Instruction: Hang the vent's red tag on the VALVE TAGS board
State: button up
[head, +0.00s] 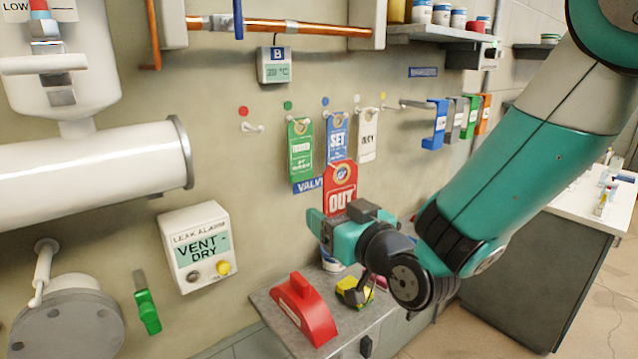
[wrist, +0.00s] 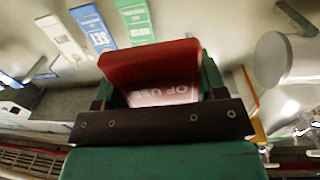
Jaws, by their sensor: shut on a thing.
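My gripper (head: 338,214) is shut on the red tag (head: 341,183), which reads "OUT" and stands upright above the jaws. In the wrist view the tag (wrist: 150,72) shows "OF USE" between the fingers (wrist: 155,95). In the head view the tag is in front of the wall and partly covers the blue board label (head: 307,185), of which "VALV" shows. A green tag (head: 300,148), a blue "SET" tag (head: 337,137) and a white tag (head: 368,136) hang on pegs. The peg (head: 252,127) near the red dot (head: 243,110) is bare.
A bench (head: 270,300) below holds a red wedge-shaped thing (head: 304,310) and a yellow-black thing (head: 354,291). Blue, grey, green and orange holders (head: 436,124) hang at right. A "VENT DRY" alarm box (head: 195,247) and a white pipe (head: 90,160) are at left.

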notch_tip(320, 180, up, 4)
jog(key=s+a+n+y, duration=0.1)
jog(key=s+a, duration=0.1)
jog(key=p+x, duration=0.5)
jog(key=x, duration=0.2)
jog(key=shift+a+g, duration=0.4)
jog(key=shift+a, duration=0.2)
jog(key=shift+w+f, duration=0.1)
